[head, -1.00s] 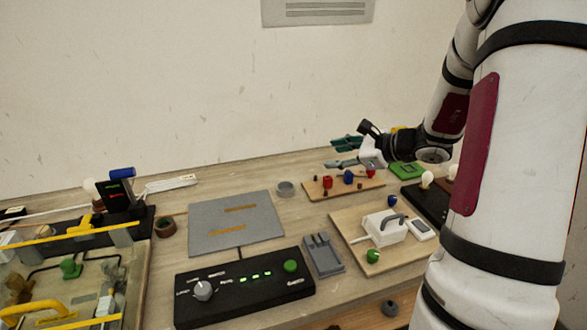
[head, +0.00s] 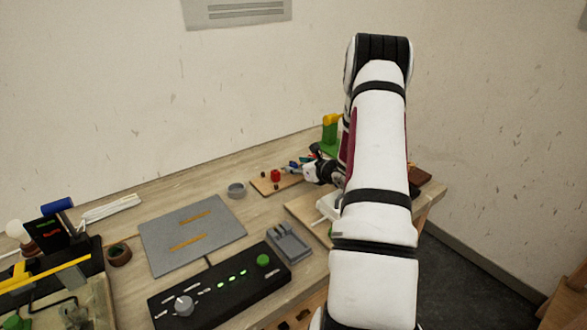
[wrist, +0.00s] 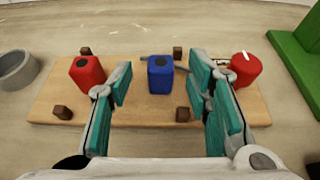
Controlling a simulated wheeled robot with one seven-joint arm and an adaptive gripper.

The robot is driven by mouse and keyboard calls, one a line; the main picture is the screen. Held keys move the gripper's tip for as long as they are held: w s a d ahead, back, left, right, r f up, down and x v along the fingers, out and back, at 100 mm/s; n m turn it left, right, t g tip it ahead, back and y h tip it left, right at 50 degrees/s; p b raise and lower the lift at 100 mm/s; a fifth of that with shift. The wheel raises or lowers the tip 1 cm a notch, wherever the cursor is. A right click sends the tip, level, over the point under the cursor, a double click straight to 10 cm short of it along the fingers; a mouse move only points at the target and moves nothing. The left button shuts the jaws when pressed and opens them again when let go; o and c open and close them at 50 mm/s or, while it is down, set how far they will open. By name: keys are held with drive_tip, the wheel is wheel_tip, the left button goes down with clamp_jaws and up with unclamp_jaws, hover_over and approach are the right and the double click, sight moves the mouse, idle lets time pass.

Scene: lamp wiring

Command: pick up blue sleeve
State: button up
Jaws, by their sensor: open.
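The blue sleeve (wrist: 160,80) is a small upright block with a dark hole in its top. It stands on a wooden board (wrist: 140,112) between two red sleeves (wrist: 87,73) and (wrist: 243,70) in the wrist view. My gripper (wrist: 161,84) is open, its teal fingers on either side of the blue sleeve with gaps on both sides. In the head view, my gripper (head: 305,166) is low at the board (head: 262,187), and my arm hides much of that area. A red sleeve (head: 275,176) shows there beside it.
Small brown blocks (wrist: 63,112) stand on the board around the sleeves. A grey ring-shaped dish (wrist: 14,70) is left of it and a green block (wrist: 298,60) right. A grey mat (head: 193,232) and black control box (head: 222,287) lie further left and front.

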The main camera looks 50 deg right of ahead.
drive_tip(key=shift+x, duration=1.15)
drive_tip(key=c, duration=1)
